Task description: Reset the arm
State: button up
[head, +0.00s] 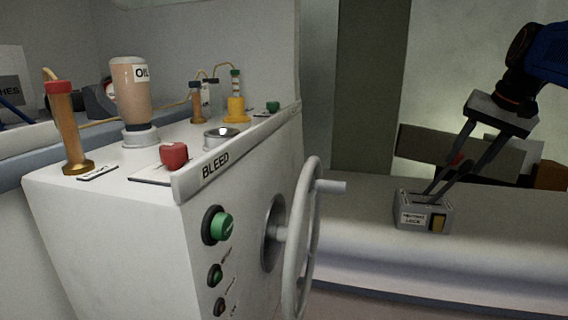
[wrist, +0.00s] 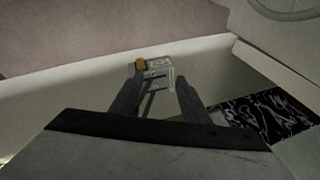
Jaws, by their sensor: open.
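My gripper (head: 441,192) comes down from the upper right in the head view, its two dark fingers reaching toward a grey lever box (head: 424,211). The box has a white label and a yellow switch and stands on a pale ledge. Whether the fingers touch the box or knob cannot be told.
A white console (head: 110,215) fills the left, with an oil bottle (head: 132,95), a red knob (head: 174,155) and green buttons. A handwheel (head: 309,240) juts from its right side. The ledge (head: 500,235) is clear around the lever box. A dark marbled panel (wrist: 265,115) shows in the wrist view.

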jog(key=s+a+f+n, duration=0.2)
jog(key=s+a+f, duration=0.3)
jog(key=s+f, duration=0.2)
jog(key=s+a+f+n, duration=0.2)
jog(key=s+a+f, duration=0.3)
jog(key=s+f, duration=0.3)
jog(key=s+a+f+n+h, duration=0.1)
jog(key=s+a+f, duration=0.4)
jog(key=f, duration=0.7)
jog(key=shift+s+a+n, duration=0.15)
jog(key=shift+s+n, duration=0.55)
jog(key=shift+s, duration=0.45)
